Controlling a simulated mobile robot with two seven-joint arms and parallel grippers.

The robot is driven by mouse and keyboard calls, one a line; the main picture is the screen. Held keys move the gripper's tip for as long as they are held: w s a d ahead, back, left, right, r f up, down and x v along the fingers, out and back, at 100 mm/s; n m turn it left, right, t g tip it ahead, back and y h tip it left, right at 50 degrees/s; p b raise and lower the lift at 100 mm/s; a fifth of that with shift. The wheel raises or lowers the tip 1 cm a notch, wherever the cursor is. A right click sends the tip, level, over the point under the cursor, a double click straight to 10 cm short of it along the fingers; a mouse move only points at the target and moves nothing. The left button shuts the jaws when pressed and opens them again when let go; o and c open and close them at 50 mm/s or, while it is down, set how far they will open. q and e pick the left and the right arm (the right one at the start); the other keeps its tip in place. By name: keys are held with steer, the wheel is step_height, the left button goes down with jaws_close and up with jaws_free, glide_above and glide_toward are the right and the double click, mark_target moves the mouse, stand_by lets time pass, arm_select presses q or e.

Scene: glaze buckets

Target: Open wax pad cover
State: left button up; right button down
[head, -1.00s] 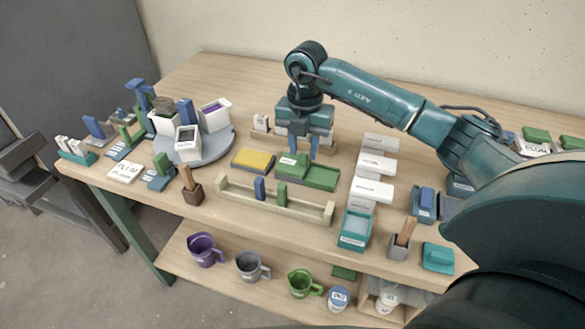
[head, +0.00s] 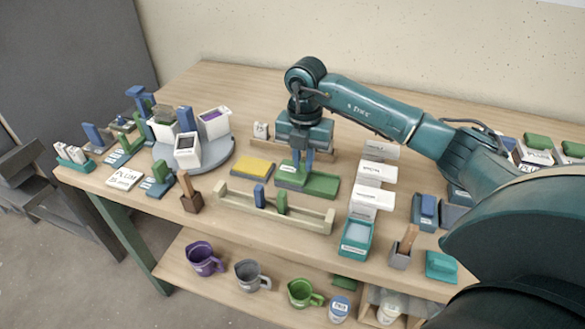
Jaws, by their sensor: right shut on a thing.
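The wax pad appears to be the low green item (head: 322,186) in the middle of the table. A raised green piece with a white label, which looks like its cover (head: 289,170), sits at its left end. My right gripper (head: 302,170) points straight down at this piece, its blue fingers close together and shut on it. The fingers hide part of the cover, and I cannot tell whether it is lifted off the pad. My left gripper is not in view.
A yellow pad (head: 253,167) lies just left. A wooden rack (head: 300,213) with blue and green uprights stands in front. White labelled blocks (head: 372,197) and a teal container (head: 356,238) are on the right. A round grey stand (head: 222,155) with white containers is on the left.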

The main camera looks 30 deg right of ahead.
steer(key=shift+s+d, duration=1.35)
steer(key=shift+s, duration=0.15)
steer(key=shift+s+d, duration=0.9)
steer(key=shift+s, duration=0.2)
steer(key=c, duration=1.5)
jaws_free()
steer(key=shift+p, duration=0.3)
step_height(320, 180, up, 7)
steer(key=p, duration=0.5)
